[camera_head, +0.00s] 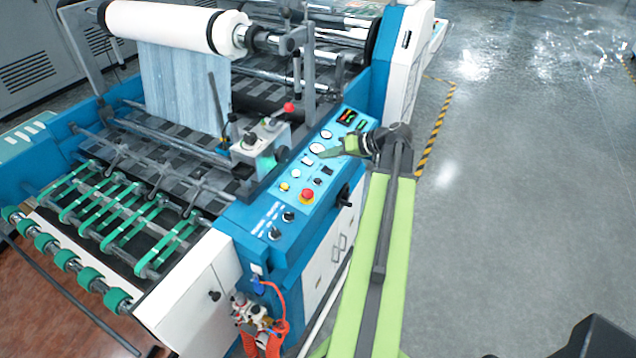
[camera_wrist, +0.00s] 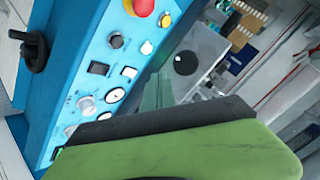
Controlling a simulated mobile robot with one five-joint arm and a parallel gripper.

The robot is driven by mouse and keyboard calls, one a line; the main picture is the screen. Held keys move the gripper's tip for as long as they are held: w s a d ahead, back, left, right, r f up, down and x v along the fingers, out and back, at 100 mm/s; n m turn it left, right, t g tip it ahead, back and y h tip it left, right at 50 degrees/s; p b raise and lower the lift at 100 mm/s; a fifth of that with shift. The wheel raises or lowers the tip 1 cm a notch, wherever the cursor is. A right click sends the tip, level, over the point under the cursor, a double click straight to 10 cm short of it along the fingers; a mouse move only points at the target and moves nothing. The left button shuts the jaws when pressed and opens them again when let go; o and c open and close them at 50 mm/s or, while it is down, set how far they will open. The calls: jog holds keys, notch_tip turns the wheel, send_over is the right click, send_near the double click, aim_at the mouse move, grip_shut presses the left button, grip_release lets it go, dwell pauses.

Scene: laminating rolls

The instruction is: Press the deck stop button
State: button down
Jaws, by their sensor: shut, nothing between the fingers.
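A red mushroom button (camera_head: 307,195) on a yellow base sits on the near part of the sloped light-blue control panel (camera_head: 272,207). It shows at the top edge of the wrist view (camera_wrist: 143,7), partly cut off, with a yellow button beside it. I cannot read a label on it. My gripper (camera_head: 322,154) is shut and empty over the panel's far part, near the white round dials. The red button is apart from it, nearer the panel's front end. In the wrist view, my gripper's tips (camera_wrist: 157,88) are beside the panel's row of buttons and dials.
A red ball knob (camera_head: 289,107) stands on a grey box left of the panel. A black handle (camera_head: 346,195) juts from the cabinet's right side. A white roll (camera_head: 175,25) hangs at the back. The grey floor (camera_head: 510,190) on the right is clear.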

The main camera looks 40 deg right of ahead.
aim_at(318, 181)
jog(key=shift+s+d, duration=0.1)
jog(key=f+b, duration=0.2)
jog(key=w+f+b, duration=0.1)
jog(key=f+b, duration=0.5)
jog(key=shift+w+f, duration=0.1)
jog(key=shift+w, duration=0.05)
jog(key=shift+w+f+b, duration=0.15)
jog(key=shift+f+b, duration=0.1)
jog(key=shift+b, duration=0.1)
jog(key=shift+f, duration=0.1)
dwell(1.5)
jog(key=shift+w+f+b, duration=0.15)
jog(key=shift+f+b, duration=0.1)
jog(key=shift+b, duration=0.1)
jog(key=shift+w+a+f+b, duration=0.1)
jog(key=shift+a+f+b, duration=0.1)
jog(key=shift+f+b, duration=0.25)
dwell(0.4)
jog(key=shift+r, duration=0.1)
jog(key=shift+s+r+p, duration=0.2)
jog(key=shift+r+p, duration=0.55)
jog(key=shift+p, duration=0.1)
